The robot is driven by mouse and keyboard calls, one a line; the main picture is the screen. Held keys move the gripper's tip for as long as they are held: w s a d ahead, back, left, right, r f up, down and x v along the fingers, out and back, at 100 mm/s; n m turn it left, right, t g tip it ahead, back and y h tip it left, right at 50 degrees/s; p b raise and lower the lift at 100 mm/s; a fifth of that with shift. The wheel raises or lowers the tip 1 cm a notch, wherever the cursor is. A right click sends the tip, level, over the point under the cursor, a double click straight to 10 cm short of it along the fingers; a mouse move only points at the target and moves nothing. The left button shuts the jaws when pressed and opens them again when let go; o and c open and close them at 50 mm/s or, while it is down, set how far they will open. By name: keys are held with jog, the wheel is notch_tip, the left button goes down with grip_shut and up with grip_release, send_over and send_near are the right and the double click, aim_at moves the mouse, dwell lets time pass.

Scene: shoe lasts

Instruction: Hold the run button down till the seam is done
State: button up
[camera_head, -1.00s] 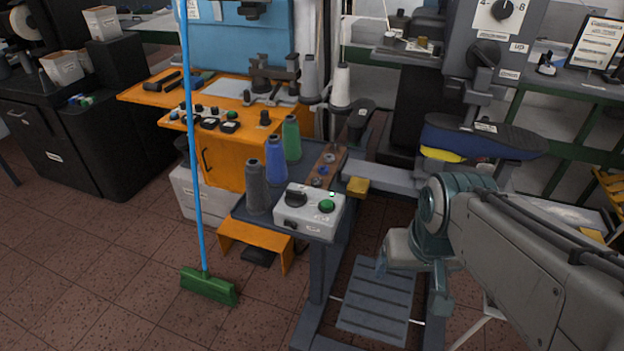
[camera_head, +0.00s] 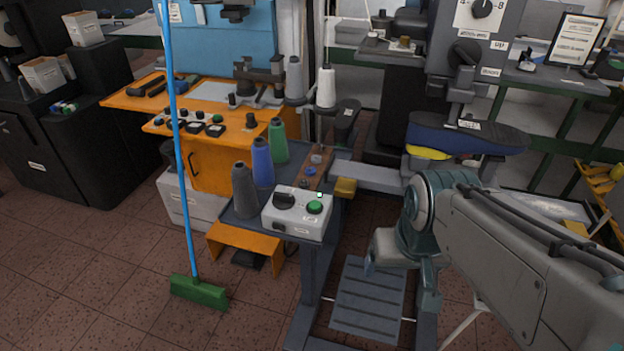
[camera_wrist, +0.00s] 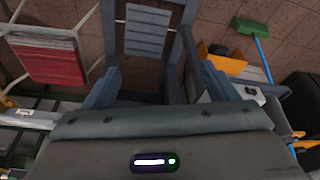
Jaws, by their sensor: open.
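The white control box (camera_head: 296,214) stands on the front of the grey-blue bench. Its top has a round green button (camera_head: 315,207), a black knob (camera_head: 284,201) and a small bright green lamp (camera_head: 320,195). The box also shows at the right in the wrist view (camera_wrist: 249,92). My gripper (camera_head: 384,250) hangs right of the box, apart from it, above the foot pedal. It is open and nothing shows in it.
Grey, blue and green thread cones (camera_head: 262,162) stand behind the box. A ribbed pedal (camera_head: 367,300) lies below. A blue-handled broom (camera_head: 198,291) stands at left. A blue shoe-shaped piece (camera_head: 465,135) is on the machine behind my arm.

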grip_shut()
dwell(0.3)
dwell(1.6)
